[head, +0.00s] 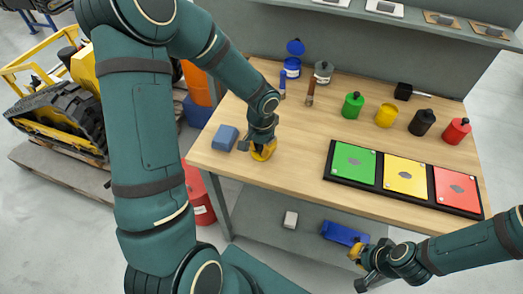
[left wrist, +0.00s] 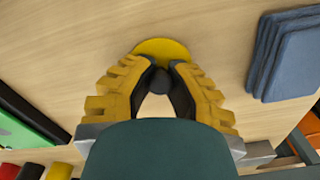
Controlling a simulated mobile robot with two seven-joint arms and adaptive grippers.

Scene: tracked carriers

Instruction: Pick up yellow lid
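The yellow lid (left wrist: 160,48) is a round disc with a dark knob, lying on the wooden table near its front left edge. In the head view the lid (head: 263,152) is mostly covered by my left gripper (head: 262,145). In the left wrist view the fingers of my left gripper (left wrist: 159,75) sit on both sides of the knob and appear to touch it. A yellow can (head: 385,116) without a knob on top stands at the back right of the table. My right gripper (head: 357,257) is low, in front of the table; its opening is unclear.
Blue pads (head: 224,138) lie left of the lid. Green (head: 353,105), black (head: 422,122) and red (head: 456,131) cans stand at the back right. A black tray (head: 331,172) with coloured panels lies in front. A blue bin (head: 343,233) is on the lower shelf.

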